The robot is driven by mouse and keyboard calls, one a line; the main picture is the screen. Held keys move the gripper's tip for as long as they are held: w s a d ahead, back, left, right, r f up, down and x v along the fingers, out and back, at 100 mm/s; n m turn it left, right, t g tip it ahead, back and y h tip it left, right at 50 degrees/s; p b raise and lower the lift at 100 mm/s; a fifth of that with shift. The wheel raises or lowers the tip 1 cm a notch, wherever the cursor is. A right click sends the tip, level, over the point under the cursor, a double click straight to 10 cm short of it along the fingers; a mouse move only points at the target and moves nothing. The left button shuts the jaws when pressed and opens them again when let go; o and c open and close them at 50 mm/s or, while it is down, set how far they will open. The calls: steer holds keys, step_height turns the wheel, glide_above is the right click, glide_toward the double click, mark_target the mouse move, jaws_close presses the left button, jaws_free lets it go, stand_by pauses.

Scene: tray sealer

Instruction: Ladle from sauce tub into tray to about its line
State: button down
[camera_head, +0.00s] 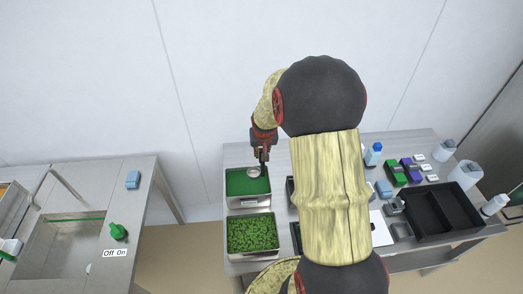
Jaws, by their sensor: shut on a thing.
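My gripper (263,154) is shut on a ladle, above the back of the sauce tub. The ladle's small metal bowl (254,172) is at the far edge of the tub's green contents; I cannot tell whether it dips in or hangs just above, or what it holds. The sauce tub (247,203) is a metal pan with a smooth green fill and a label on its front. Dark edges of what may be a tray (290,186) show just right of the tub. My arm hides most of that area, so no fill line shows.
A second metal tub (252,254) with lumpy green pieces stands in front. To the right are a black divided bin (447,210), green and purple boxes (396,174), bottles and a white jug (465,174). A separate sink counter (75,240) stands left, across a floor gap.

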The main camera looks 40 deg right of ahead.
mark_target(262, 166)
steer(key=shift+f+b, duration=3.4)
steer(key=shift+f, duration=1.6)
steer(key=shift+r, duration=0.1)
steer(key=shift+r+p, duration=3.15)
steer(key=shift+r, duration=1.8)
steer(key=shift+f, duration=0.1)
